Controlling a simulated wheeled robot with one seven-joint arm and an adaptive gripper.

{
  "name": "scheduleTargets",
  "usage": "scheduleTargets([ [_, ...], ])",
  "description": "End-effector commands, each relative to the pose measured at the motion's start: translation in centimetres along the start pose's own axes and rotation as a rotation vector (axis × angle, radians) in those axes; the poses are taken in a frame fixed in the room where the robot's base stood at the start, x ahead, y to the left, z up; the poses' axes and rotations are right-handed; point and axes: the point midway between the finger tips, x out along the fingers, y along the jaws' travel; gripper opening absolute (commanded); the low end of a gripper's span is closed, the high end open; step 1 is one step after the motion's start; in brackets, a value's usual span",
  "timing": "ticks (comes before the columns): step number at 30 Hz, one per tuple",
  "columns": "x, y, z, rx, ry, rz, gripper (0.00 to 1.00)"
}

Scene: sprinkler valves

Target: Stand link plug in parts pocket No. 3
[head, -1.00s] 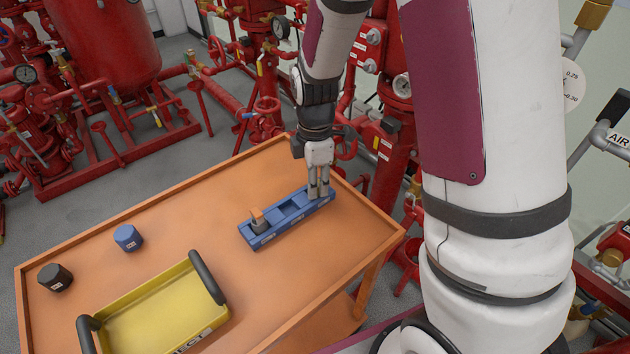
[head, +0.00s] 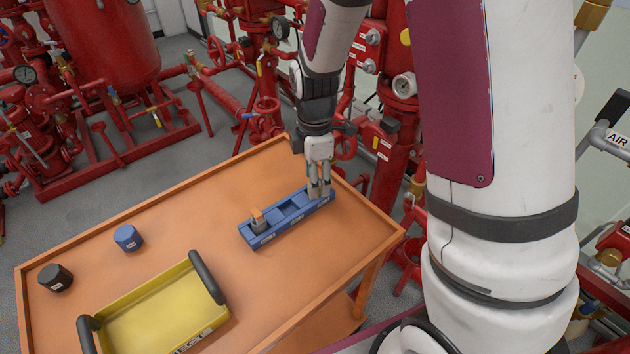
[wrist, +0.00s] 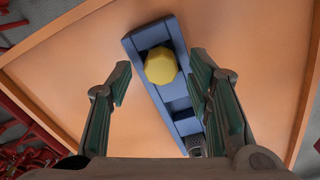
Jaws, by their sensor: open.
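The blue parts rack (head: 282,229) lies on the orange table, with a row of pockets along its top. My gripper (head: 319,191) is over the rack's right end, fingers pointing down. In the wrist view my gripper (wrist: 160,88) is open, with one finger on either side of a yellow faceted plug (wrist: 160,67) and a gap showing on the left. The plug stands upright at a pocket near that end; how deep it sits is hidden. The fingers hide it in the head view. An empty pocket (wrist: 181,106) shows beside it. The pocket numbers are too small to read.
A dark grey part with an orange top (head: 259,220) stands in the rack's left end. A yellow tray (head: 150,308) with dark handles, a blue knob-like part (head: 128,238) and a black one (head: 55,278) are at left. Bare tabletop lies between.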

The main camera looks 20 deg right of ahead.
Motion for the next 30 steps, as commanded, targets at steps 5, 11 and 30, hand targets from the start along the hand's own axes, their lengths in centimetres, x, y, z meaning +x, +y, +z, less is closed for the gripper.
scheduleTargets([
  [5, -3.9, 0.1, 0.0, 0.001, 0.001, 0.006, 0.46],
  [11, -7.7, 0.1, 0.0, 0.002, 0.001, 0.005, 0.46],
  [30, -14.9, -3.6, 0.4, 0.233, 0.012, 0.046, 0.46],
])
